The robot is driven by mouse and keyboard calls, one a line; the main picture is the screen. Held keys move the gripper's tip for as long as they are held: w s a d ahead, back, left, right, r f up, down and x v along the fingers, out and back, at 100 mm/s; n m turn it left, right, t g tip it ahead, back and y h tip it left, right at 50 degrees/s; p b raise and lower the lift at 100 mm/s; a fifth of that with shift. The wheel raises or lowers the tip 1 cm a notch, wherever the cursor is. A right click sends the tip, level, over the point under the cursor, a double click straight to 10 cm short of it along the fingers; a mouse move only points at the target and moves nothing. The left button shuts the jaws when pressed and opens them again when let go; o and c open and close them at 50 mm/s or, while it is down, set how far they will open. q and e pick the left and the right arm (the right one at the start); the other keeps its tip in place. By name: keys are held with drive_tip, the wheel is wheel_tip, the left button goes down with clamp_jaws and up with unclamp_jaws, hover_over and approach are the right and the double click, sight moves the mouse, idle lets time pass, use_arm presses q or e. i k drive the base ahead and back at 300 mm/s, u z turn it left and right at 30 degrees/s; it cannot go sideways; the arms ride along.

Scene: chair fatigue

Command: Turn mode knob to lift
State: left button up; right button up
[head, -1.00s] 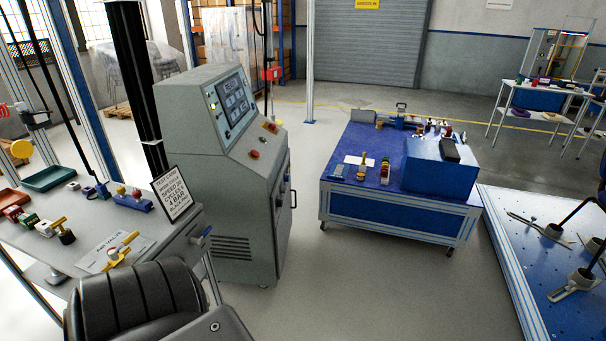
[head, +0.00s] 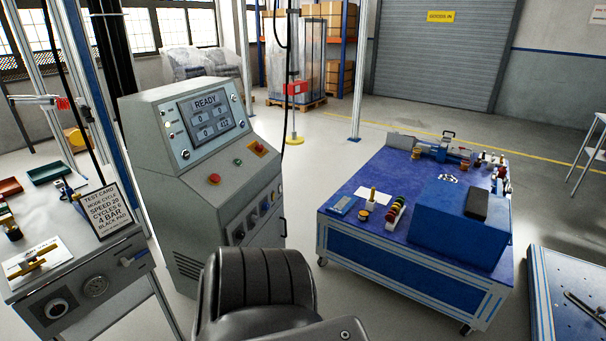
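The grey control console (head: 205,165) stands left of centre. Its sloped screen (head: 212,115) reads READY above several number boxes. Small white knobs or buttons flank the screen. A red button (head: 214,179) and a yellow plate with a red button (head: 257,148) sit on the ledge below. Several dark knobs (head: 253,220) line the lower front panel. Their labels are too small to read, so I cannot tell which is the mode knob. The test card (head: 105,210) stands on the left bench; its mode line is only partly legible. Neither of my grippers is in view.
A black padded chair (head: 258,280) stands close in front, just right of the console's lower front. The grey bench (head: 75,270) is at left. A blue cart (head: 375,240) stands at right, with open floor between it and the console.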

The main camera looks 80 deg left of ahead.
sight(241, 234)
drive_tip(key=u, duration=0.3)
drive_tip(key=i, duration=1.65)
drive_tip(key=u, duration=1.8)
drive_tip(key=i, duration=1)
drive_tip(key=u, duration=1)
